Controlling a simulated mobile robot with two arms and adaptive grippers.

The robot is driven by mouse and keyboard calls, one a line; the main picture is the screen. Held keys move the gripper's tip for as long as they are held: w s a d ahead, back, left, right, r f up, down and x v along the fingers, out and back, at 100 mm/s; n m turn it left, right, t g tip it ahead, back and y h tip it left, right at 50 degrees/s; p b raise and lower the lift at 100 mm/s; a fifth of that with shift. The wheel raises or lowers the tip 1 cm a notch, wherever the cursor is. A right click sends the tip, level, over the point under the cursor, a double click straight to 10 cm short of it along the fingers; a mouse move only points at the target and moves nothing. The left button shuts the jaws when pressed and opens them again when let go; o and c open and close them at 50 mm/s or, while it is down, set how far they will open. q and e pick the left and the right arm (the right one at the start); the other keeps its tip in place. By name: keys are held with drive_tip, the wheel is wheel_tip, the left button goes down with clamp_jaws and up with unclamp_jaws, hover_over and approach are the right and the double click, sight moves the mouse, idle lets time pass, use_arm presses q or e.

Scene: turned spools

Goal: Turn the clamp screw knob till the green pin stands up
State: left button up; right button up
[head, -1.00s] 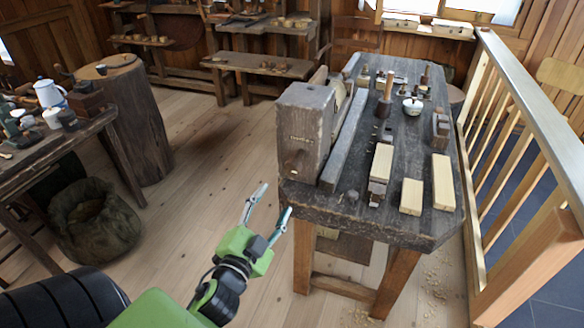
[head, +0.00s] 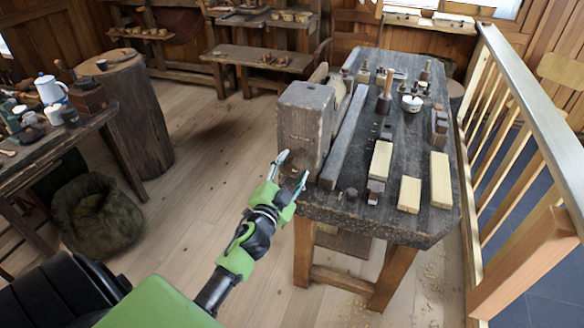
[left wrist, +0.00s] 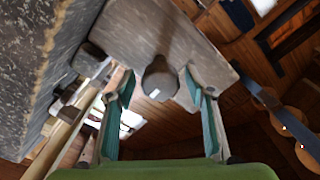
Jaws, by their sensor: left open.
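The clamp screw knob shows in the left wrist view as a dark, rounded knob (left wrist: 159,82) on the end face of the grey wooden headstock (left wrist: 150,35). In the head view the headstock (head: 302,125) stands at the near left end of the bench, and my gripper hides most of the knob. My left gripper (head: 294,167) is open at that face. In the wrist view its fingers (left wrist: 160,88) lie on either side of the knob, with gaps showing. I cannot make out a green pin in either view. My right gripper is not in view.
A railing (head: 540,130) runs along the right. A sack (head: 95,215) lies at left. The floor left of the bench is clear.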

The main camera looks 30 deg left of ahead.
use_arm(q)
drive_tip(key=c, duration=1.1)
drive_tip(key=shift+c, duration=0.2)
drive_tip(key=shift+m, duration=0.4)
